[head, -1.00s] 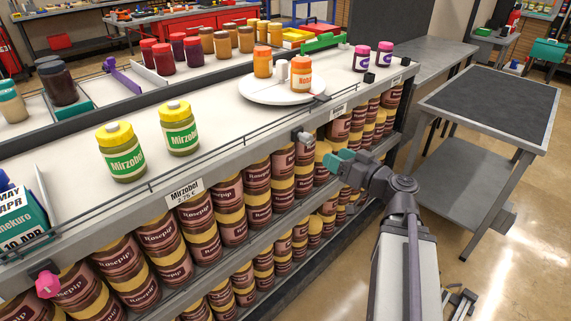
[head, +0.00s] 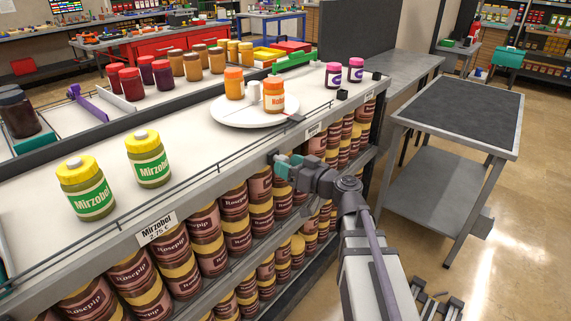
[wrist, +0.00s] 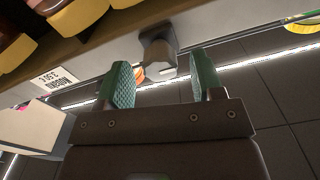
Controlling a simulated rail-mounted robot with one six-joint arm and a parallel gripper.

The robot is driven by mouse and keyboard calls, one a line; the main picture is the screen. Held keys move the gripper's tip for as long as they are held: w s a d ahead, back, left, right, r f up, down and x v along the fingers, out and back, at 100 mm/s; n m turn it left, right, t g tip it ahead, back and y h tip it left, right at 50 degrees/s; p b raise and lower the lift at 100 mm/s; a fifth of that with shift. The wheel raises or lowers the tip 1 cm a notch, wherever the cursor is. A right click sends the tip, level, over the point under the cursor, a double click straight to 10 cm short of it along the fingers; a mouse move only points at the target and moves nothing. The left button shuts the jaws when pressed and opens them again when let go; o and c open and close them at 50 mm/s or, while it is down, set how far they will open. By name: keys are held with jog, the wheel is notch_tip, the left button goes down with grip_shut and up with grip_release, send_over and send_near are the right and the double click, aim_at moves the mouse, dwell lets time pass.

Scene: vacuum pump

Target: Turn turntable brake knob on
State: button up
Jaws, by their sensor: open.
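The turntable (head: 225,110) is a round white disc on the shelf top, with two orange-lidded jars and a small white block on it. A grey knob (wrist: 157,48) sticks out from the shelf's front edge in the wrist view. It lies ahead of the gap between my fingertips, roughly centred. My gripper (wrist: 161,78) has two teal ridged fingers, spread apart with nothing clamped between them. In the head view my gripper (head: 288,167) is at the shelf front below the turntable and largely covers the knob. I cannot tell whether the fingers touch it.
Rosepip jars (head: 234,222) fill the shelves just below my gripper. Two yellow-lidded Mirzobel jars (head: 148,160) stand on the shelf top. A dark-topped metal table (head: 460,110) stands to the right.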

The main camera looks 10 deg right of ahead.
jog(key=shift+w+a, duration=0.45)
jog(key=shift+w, duration=0.15)
jog(key=shift+c, duration=0.2)
jog(key=c, duration=0.9)
